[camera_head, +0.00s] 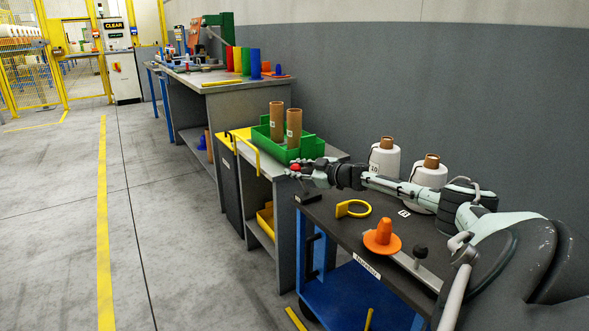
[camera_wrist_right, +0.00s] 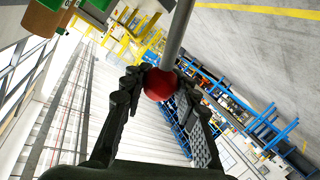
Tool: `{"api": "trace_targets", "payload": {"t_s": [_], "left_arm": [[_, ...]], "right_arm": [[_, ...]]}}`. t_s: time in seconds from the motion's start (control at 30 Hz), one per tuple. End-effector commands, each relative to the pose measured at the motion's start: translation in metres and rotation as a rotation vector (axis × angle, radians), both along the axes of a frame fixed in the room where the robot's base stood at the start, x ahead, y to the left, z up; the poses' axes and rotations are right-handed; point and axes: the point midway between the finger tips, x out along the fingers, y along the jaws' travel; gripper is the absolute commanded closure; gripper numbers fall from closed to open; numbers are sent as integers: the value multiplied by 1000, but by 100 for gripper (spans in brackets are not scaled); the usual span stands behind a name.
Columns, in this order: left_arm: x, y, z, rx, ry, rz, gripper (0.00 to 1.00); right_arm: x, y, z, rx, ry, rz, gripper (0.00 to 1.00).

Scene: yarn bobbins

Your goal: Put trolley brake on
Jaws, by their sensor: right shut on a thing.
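The trolley (camera_head: 322,212) has a dark top and a blue lower frame, and stands at the lower right of the head view. My right gripper (camera_head: 303,170) is over the trolley's far end, shut on a red ball knob (camera_head: 295,167). In the right wrist view the red knob (camera_wrist_right: 159,84) sits between the two dark fingers, at the end of a grey rod (camera_wrist_right: 177,35). My left gripper is not in view.
White yarn bobbins (camera_head: 384,160), a yellow ring (camera_head: 352,208) and an orange cone (camera_head: 382,236) are on the trolley. A green crate (camera_head: 308,148) with brown tubes stands on the bench beyond. The floor (camera_head: 170,230) at left is clear.

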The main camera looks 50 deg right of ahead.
Motion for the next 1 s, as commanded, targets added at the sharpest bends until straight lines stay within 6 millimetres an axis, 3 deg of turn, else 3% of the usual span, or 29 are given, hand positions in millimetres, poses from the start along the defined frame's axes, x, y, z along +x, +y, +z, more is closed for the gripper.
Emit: {"api": "trace_targets", "payload": {"t_s": [0.37, 0.4, 0.57, 1.0], "left_arm": [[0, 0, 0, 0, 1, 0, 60], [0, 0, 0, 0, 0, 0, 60], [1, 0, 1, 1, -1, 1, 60], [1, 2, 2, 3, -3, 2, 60]], "right_arm": [[0, 5, -5, 6, 4, 10, 100], [0, 5, -5, 6, 4, 12, 69], [0, 4, -4, 4, 4, 9, 50], [-7, 1, -2, 2, 4, 2, 50]]}}
